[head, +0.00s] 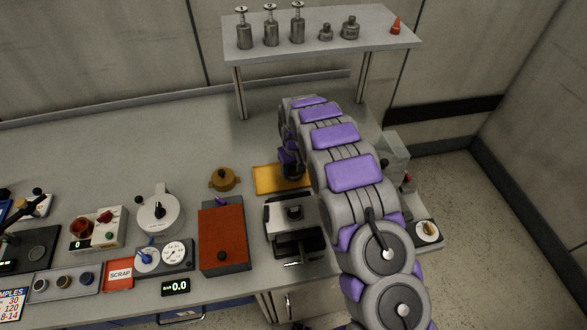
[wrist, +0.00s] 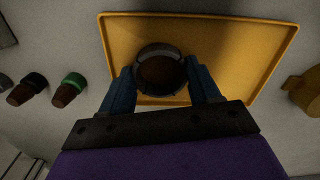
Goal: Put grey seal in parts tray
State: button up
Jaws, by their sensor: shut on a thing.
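The grey seal (wrist: 158,49) is a dark grey ring in the wrist view, with a brown middle. My gripper (wrist: 162,78) is shut on it, one blue finger at each side. The yellow parts tray (wrist: 235,45) lies behind the seal and fingers in the wrist view, so the seal is over the tray area. I cannot tell how high it is above the tray floor. In the head view the parts tray (head: 264,187) is partly covered by my arm, and the seal cannot be made out there.
A brass-coloured lidded pot (head: 224,180) stands left of the tray. A red-topped box (head: 222,235) and a grey machine (head: 291,218) stand in front. Two small brown plugs (wrist: 67,90) with green or dark caps lie near the tray. A raised shelf (head: 330,35) holds metal parts behind.

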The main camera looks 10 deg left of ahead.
jog(key=o, duration=1.3)
jog(key=shift+c, duration=0.2)
notch_tip(320, 180, up, 8)
jog(key=p, duration=0.2)
dwell(0.6)
dwell(0.3)
